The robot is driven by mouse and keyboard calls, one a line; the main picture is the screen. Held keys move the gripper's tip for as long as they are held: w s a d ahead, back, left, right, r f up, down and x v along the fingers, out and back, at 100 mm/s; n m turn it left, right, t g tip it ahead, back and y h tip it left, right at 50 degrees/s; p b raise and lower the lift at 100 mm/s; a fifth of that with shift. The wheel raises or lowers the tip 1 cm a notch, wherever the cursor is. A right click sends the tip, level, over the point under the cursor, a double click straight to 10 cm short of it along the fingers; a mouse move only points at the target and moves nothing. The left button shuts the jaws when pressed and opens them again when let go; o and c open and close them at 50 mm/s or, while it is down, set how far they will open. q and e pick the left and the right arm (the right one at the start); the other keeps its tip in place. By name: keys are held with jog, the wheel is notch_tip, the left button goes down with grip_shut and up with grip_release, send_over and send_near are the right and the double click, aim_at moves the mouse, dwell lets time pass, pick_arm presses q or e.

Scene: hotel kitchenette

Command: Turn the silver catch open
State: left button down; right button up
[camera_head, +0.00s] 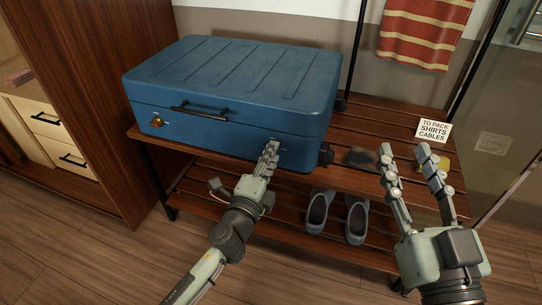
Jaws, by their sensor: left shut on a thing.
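A blue suitcase (225,85) lies flat and closed on a slatted wooden rack, with its front facing me. A brass-coloured catch (157,120) is on the left of its front, and a black handle (193,112) is near it. My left gripper (271,147) is at the right part of the front, at the lid seam, with its fingers together on a small thing there. The silver catch is hidden, or nearly so, behind these fingers, so I cannot tell its angle. My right gripper (404,151) is open and empty, right of the suitcase over the rack.
A sign (434,131) reading "TO PACK SHIRTS CABLES" stands on the rack (385,125). A dark flat item (361,158) and a yellow item (445,164) lie near my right gripper. Grey shoes (320,210) are on the lower shelf. A wooden cabinet (100,100) stands left, a glass panel (500,110) right.

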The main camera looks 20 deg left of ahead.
pick_arm(q)
jog(key=c, duration=1.2)
grip_release()
jog(key=shift+s+a, duration=0.2)
jog(key=shift+s, duration=5.8)
